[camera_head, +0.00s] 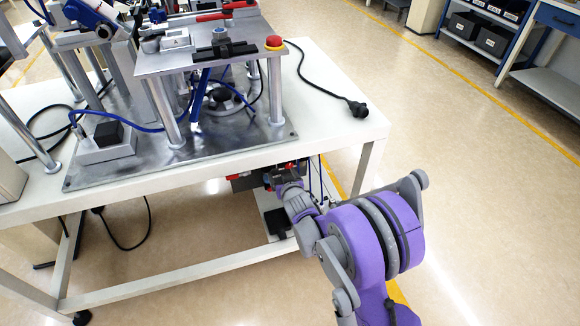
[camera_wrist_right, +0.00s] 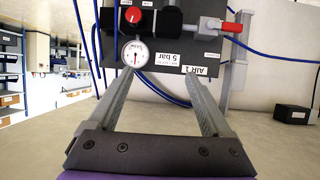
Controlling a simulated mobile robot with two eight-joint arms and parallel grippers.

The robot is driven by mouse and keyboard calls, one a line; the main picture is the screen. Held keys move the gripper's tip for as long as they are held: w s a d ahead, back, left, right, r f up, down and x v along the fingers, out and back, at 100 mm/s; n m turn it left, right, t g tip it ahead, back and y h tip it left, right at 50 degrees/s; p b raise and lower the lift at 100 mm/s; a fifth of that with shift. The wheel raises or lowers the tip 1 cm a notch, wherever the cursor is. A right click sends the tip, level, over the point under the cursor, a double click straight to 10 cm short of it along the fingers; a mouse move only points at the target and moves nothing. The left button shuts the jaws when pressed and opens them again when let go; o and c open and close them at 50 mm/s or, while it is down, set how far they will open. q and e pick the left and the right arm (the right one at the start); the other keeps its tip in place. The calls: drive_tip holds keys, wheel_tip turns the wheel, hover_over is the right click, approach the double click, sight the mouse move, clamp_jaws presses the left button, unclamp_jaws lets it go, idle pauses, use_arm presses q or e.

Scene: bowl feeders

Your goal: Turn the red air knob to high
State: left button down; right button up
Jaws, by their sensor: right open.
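In the right wrist view, a round red knob (camera_wrist_right: 132,14) with a pale mark sits on a black air unit (camera_wrist_right: 158,20) near the top edge. A white dial gauge (camera_wrist_right: 135,54) is just below it. My right gripper (camera_wrist_right: 160,78) is open and empty, its fingers pointing at the panel with a gap to the knob. The knob lies up and left of the middle between the fingertips. In the head view my right gripper (camera_head: 284,178) is under the table's front edge, partly covering the air unit. My left gripper is not in view.
A red lever (camera_wrist_right: 231,27) sticks out right of the knob. A label on the grey panel (camera_wrist_right: 192,85) appears upside down, and blue hoses hang around it. In the head view the white table (camera_head: 335,125) overhangs the air unit, and a red stop button (camera_head: 273,42) is on top.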

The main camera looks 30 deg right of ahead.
drive_tip(key=w+d+f+t, duration=0.3)
drive_tip(key=w+d+f, duration=0.1)
drive_tip(key=d+f, duration=0.25)
drive_tip(key=t+p, duration=0.1)
drive_tip(key=t, duration=0.1)
approach(289, 165)
drive_tip(key=shift+h, duration=0.3)
drive_tip(key=b+x, duration=0.2)
drive_tip(key=x, duration=0.7)
drive_tip(key=shift+w+a+f, duration=0.15)
drive_tip(key=shift+c, duration=0.3)
clamp_jaws()
